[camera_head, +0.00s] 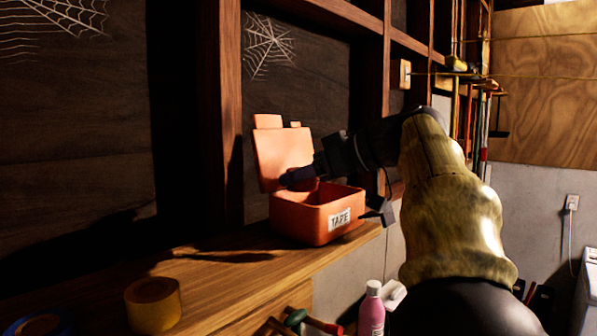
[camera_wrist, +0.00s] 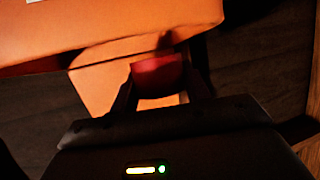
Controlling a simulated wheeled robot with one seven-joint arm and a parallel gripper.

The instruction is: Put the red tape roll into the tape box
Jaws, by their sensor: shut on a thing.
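The tape box (camera_head: 318,218) is an orange box with a white TAPE label, standing on the wooden shelf with its lid (camera_head: 283,155) open against the wall side. My gripper (camera_head: 298,178) reaches in from the right, at the box's open top and in front of the lid. In the wrist view, my gripper (camera_wrist: 160,88) is shut on the red tape roll (camera_wrist: 158,72), which shows as a dark red curved piece between the fingers. Orange box surfaces (camera_wrist: 130,25) lie close around it. The head view does not clearly show the roll, nor how deep it is.
A yellow tape roll (camera_head: 153,304) and part of a blue roll (camera_head: 40,325) lie on the shelf (camera_head: 215,268) at the front left. A pink bottle (camera_head: 371,310) stands below the shelf edge. The shelf between the rolls and the box is clear.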

